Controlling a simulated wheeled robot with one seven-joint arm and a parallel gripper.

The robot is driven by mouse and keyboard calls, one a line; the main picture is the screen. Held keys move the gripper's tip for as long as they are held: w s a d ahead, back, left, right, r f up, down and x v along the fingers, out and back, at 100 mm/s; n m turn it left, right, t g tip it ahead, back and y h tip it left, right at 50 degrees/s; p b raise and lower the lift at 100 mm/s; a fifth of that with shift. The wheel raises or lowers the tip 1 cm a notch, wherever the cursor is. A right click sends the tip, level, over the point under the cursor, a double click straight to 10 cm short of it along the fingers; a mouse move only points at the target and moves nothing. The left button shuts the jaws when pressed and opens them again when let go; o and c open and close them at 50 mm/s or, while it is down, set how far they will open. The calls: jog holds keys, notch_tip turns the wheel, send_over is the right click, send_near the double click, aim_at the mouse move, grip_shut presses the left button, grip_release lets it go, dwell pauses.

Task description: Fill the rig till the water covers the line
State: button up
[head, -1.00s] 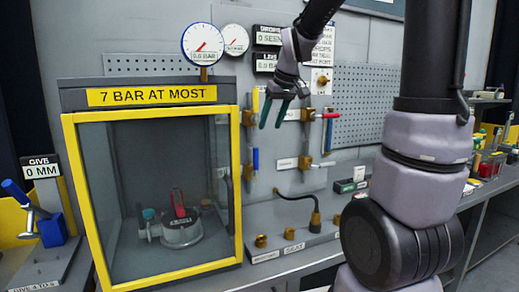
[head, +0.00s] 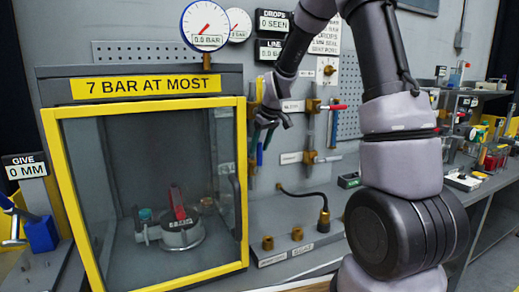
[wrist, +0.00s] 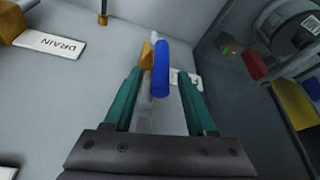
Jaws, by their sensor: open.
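My gripper (head: 264,138) is open at the left pipe on the wall panel, just right of the yellow-framed cabinet (head: 243,200). In the wrist view its two green fingers (wrist: 160,92) stand on either side of a blue valve handle (wrist: 161,66), apart from it as far as I can tell. The valve body behind the handle is mostly hidden. Inside the cabinet sits a round grey rig (head: 182,233) with a red lever (head: 177,203) on top. No water or fill line can be made out. The large gauge (head: 205,26) reads 0.0 bar.
A red-handled valve (head: 335,107) is on the pipe to the right. A hose (head: 305,192) and brass ports (head: 297,234) are on the bench below. A DRAIN label (wrist: 48,42) shows in the wrist view. A 0 MM display (head: 24,167) stands at left.

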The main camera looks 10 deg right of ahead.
jog(key=shift+w+a+f, duration=0.1)
jog(key=shift+w+f, duration=0.1)
jog(key=shift+f, duration=0.35)
grip_shut()
dwell(1.1)
